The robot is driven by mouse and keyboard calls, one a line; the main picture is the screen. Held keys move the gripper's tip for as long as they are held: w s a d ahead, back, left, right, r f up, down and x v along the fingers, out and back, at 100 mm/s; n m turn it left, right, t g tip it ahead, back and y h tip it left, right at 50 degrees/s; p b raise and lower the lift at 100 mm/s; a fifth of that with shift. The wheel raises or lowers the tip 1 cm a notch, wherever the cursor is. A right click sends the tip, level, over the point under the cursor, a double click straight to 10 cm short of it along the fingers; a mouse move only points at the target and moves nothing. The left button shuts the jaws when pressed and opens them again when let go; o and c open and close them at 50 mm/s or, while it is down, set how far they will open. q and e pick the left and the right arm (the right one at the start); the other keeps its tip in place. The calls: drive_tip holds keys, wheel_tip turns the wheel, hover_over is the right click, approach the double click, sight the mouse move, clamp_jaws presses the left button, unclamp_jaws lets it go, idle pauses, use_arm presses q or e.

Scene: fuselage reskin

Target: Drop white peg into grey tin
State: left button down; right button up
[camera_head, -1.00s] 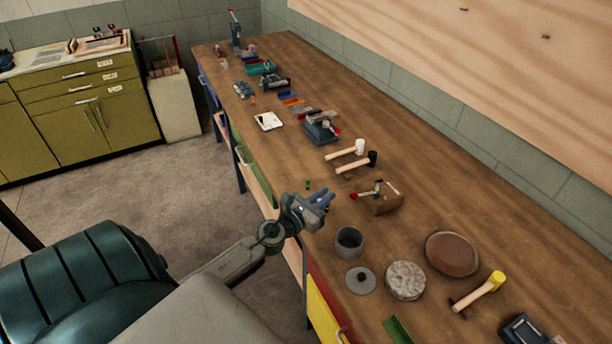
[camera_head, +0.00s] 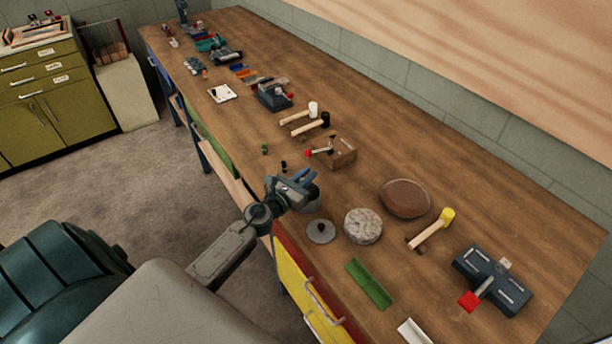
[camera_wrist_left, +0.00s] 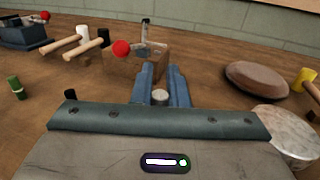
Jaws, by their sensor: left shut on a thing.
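My left gripper (camera_head: 304,181) is above the workbench's near edge. Its blue fingers (camera_wrist_left: 162,84) are shut on a small pale cylinder, the white peg (camera_wrist_left: 160,97), in the left wrist view. In the head view the peg is hidden by the gripper. The tin does not show in the left wrist view. My right gripper is out of view.
A green peg (camera_head: 265,149) and a black peg (camera_head: 284,166) stand farther back. A wooden block (camera_head: 342,154) with a red-ended lever and several mallets are beyond.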

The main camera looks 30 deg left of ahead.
use_arm(q)
drive_tip(key=shift+f, duration=0.45)
drive_tip(key=c, duration=1.3)
unclamp_jaws()
drive_tip(key=shift+c, duration=0.2)
